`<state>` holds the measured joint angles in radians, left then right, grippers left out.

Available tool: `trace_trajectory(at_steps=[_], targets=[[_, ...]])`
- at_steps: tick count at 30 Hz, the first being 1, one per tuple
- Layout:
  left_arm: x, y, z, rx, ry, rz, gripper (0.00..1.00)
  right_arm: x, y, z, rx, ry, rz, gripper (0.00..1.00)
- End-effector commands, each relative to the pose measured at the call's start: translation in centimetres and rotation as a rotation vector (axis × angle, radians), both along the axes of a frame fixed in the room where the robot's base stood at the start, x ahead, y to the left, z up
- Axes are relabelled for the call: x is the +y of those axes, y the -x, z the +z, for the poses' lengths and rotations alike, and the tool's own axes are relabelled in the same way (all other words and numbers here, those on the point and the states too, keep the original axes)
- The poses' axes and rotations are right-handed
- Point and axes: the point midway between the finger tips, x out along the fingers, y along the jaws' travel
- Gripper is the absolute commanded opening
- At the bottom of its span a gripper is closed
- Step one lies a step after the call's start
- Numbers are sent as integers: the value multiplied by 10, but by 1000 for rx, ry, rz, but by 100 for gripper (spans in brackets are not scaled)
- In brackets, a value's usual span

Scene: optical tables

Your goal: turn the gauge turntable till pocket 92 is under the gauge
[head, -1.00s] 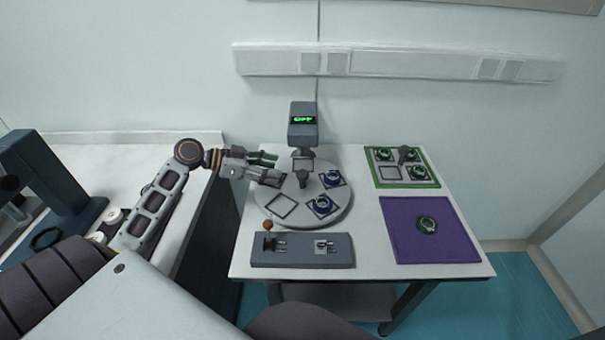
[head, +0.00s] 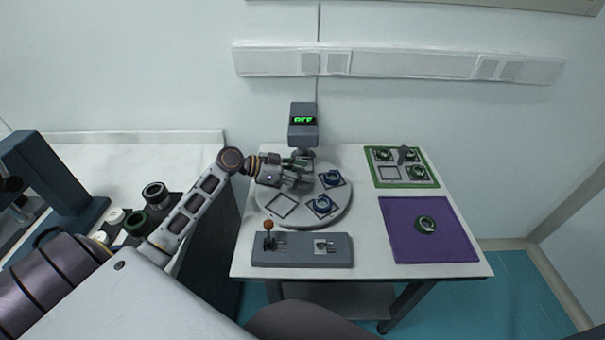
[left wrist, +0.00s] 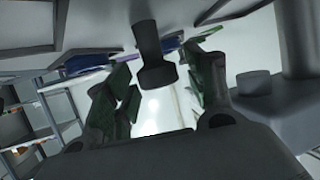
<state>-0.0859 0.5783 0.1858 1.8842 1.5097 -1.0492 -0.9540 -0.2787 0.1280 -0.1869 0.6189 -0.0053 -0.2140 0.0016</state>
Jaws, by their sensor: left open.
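The round grey turntable (head: 302,216) stands on the table, with square pockets on top. Two pockets hold dark ring-shaped parts with blue, one at the front (head: 323,206) and one at the right (head: 332,179). The front-left pocket (head: 282,206) is empty. Pocket numbers are too small to read. The gauge (head: 303,128) stands behind with a green lit display. My left gripper (head: 302,172) is open over the turntable's middle and hides the central knob and back pocket in the head view. In the left wrist view the dark knob (left wrist: 155,62) shows between the open fingers (left wrist: 162,92). My right gripper is not in view.
A grey control panel (head: 302,259) with an orange-topped lever (head: 268,232) lies in front. A green-edged tray (head: 402,186) with several parts and a purple mat (head: 400,250) with one ring part (head: 426,224) are at the right. The wall is close behind.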

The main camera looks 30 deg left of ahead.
Motion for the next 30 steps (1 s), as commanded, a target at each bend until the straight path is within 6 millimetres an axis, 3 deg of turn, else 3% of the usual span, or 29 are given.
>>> trace_trajectory(at_steps=[12, 24, 30], targets=[[-4, -3, -2, 0, 0, -1, 54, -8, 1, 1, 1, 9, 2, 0], [-3, -2, -2, 0, 0, -1, 3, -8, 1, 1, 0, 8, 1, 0], [-3, -2, -2, 1, 0, -1, 0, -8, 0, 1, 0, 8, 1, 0]])
